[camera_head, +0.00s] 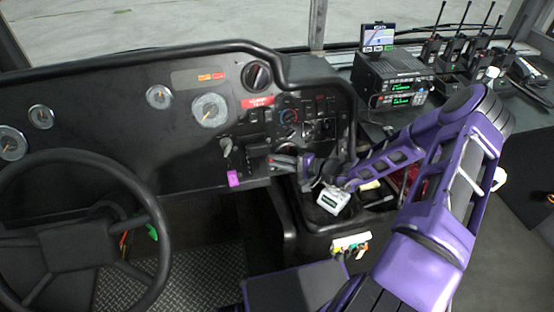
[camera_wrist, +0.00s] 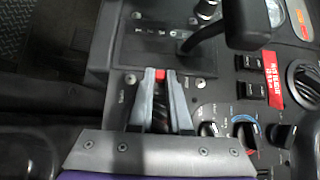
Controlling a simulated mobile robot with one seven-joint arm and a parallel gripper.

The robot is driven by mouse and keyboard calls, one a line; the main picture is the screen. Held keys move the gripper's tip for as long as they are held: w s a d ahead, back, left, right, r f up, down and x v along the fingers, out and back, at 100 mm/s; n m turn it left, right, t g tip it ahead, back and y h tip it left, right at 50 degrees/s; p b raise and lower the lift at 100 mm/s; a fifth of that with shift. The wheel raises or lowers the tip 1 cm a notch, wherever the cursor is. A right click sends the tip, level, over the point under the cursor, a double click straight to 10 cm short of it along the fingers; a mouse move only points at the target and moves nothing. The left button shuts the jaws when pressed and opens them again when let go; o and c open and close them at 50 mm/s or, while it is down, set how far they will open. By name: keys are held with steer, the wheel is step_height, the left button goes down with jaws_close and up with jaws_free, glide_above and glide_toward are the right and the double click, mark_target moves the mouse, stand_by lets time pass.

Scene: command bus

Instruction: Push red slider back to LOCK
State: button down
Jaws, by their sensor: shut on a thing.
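The red slider (camera_wrist: 160,73) shows as a small red piece between my fingertips in the wrist view, on the black dash panel (camera_wrist: 124,82). My gripper (camera_wrist: 160,77) is shut on it, with the grey fingers converging at the tips. Most of the slider is hidden by the fingers. A label beside it is too blurred to read, so I cannot tell its exact position. In the head view my gripper (camera_head: 275,160) reaches left to the lower part of the dash. I cannot make out the slider there.
A black lever (camera_wrist: 203,40) stands close beyond my fingertips. Rocker switches (camera_wrist: 252,75) and round knobs (camera_wrist: 244,122) lie to the right. The steering wheel (camera_head: 150,207) is at left in the head view. Radio equipment (camera_head: 390,78) stands behind my arm.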

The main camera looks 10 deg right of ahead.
steer(key=c, duration=1.1)
jaws_free()
steer(key=shift+s+f, duration=0.15)
steer(key=shift+f, duration=0.15)
steer(key=shift+o, duration=1.3)
steer(key=shift+r, duration=0.1)
steer(key=p+v, duration=0.1)
steer(key=v, duration=1.6)
steer(key=shift+p, duration=0.35)
steer(key=shift+s+d, duration=0.1)
steer(key=shift+s, duration=0.1)
